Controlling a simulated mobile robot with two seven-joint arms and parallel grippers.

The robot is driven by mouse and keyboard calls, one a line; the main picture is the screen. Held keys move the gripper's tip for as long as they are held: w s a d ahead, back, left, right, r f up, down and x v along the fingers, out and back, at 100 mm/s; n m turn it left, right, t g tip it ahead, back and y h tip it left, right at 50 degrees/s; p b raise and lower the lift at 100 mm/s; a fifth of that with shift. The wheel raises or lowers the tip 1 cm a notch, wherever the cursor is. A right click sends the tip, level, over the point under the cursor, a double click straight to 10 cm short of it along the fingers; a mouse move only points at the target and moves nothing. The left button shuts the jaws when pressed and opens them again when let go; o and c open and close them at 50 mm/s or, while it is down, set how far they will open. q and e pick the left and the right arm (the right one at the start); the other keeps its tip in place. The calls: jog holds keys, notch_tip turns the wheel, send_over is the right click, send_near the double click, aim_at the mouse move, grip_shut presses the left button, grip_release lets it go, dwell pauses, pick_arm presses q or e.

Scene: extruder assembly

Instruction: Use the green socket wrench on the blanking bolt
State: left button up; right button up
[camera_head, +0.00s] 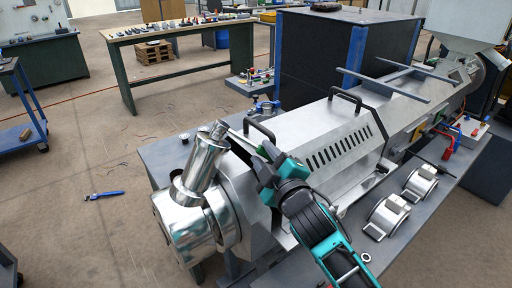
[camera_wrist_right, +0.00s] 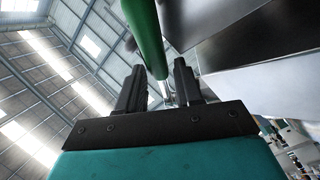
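The green socket wrench shows in the right wrist view as a green handle (camera_wrist_right: 145,35) with a thin silver shaft. It runs between the two dark fingers of my right gripper (camera_wrist_right: 160,80), which looks shut on it. In the head view my right gripper (camera_head: 266,165) is at the front end of the machine, right of the tilted polished cylinder (camera_head: 203,160). A small metal piece (camera_head: 218,128) tops that cylinder; I cannot tell whether it is the blanking bolt. The gripper hides most of the wrench there, and wrench-to-bolt contact cannot be told. My left gripper is out of view.
The machine housing (camera_head: 310,135) with raised black handles stands close beside my right arm. Two metal ring clamps (camera_head: 388,215) lie on the bench to the right. A blue wrench (camera_head: 104,195) lies on the floor. The floor at left is mostly clear.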

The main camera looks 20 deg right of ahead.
aim_at(259, 150)
jog(key=w, duration=0.3)
jog(key=w+a, duration=0.1)
jog(key=w, duration=0.1)
jog(key=shift+r, duration=0.25)
grip_shut()
